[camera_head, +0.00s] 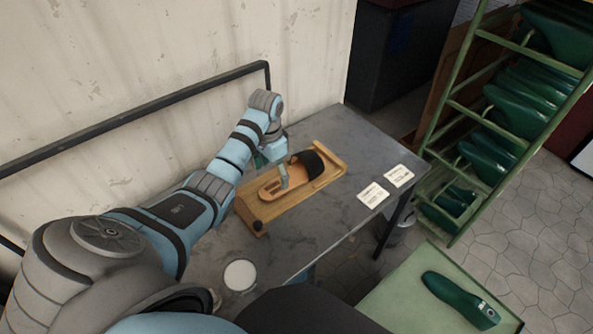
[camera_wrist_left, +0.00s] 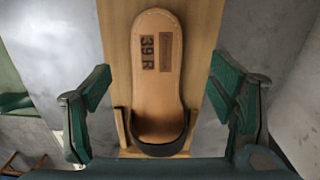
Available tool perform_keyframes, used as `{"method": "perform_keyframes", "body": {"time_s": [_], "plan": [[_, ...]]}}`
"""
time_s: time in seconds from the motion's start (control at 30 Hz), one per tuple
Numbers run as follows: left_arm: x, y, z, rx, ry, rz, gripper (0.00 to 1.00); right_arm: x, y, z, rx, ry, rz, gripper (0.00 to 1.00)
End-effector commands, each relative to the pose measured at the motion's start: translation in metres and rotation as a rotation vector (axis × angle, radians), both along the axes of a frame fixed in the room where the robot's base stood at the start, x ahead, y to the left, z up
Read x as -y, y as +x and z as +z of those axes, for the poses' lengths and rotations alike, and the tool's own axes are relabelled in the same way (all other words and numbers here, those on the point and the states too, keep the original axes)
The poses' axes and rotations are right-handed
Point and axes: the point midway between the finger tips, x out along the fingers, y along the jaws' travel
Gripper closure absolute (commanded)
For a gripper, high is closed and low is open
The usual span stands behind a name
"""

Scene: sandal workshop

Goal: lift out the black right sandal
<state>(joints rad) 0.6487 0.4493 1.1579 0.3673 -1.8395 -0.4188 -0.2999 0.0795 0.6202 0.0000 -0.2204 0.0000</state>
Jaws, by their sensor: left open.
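The black right sandal (camera_head: 306,163) lies in a shallow wooden holder (camera_head: 326,183) on the grey table. It has a tan footbed and a wide black strap. In the left wrist view the sandal (camera_wrist_left: 158,85) shows its footbed stamped "39 R", with the black strap at the bottom of the picture. My left gripper (camera_head: 277,172) is above the sandal, pointing down. Its green-padded fingers (camera_wrist_left: 160,92) are open, one on each side of the sandal, with nothing held. My right gripper is not in view.
Two white cards (camera_head: 373,195) lie on the table (camera_head: 362,133) right of the holder. A white round dish (camera_head: 239,275) is near the front. A green rack (camera_head: 462,113) with several green shoe lasts stands right. A green last (camera_head: 460,298) lies on a green surface.

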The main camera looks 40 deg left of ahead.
Motion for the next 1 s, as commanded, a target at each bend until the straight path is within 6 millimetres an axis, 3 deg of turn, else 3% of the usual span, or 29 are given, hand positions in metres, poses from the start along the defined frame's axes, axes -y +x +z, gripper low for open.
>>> {"method": "perform_keyframes", "body": {"time_s": [0.27, 0.5, 0.9, 1.0], "plan": [[0.005, 0.001, -0.05, -0.002, -0.001, 0.0, 0.23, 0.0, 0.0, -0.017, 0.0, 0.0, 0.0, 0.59], [0.004, 0.001, -0.053, 0.0, 0.001, 0.0, 0.23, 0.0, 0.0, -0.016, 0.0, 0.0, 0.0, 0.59], [0.004, 0.001, -0.053, 0.0, 0.001, 0.0, 0.85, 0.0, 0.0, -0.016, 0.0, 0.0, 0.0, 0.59], [0.004, 0.001, -0.052, 0.001, 0.001, 0.0, 0.87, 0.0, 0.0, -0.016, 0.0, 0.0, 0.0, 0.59]]}}
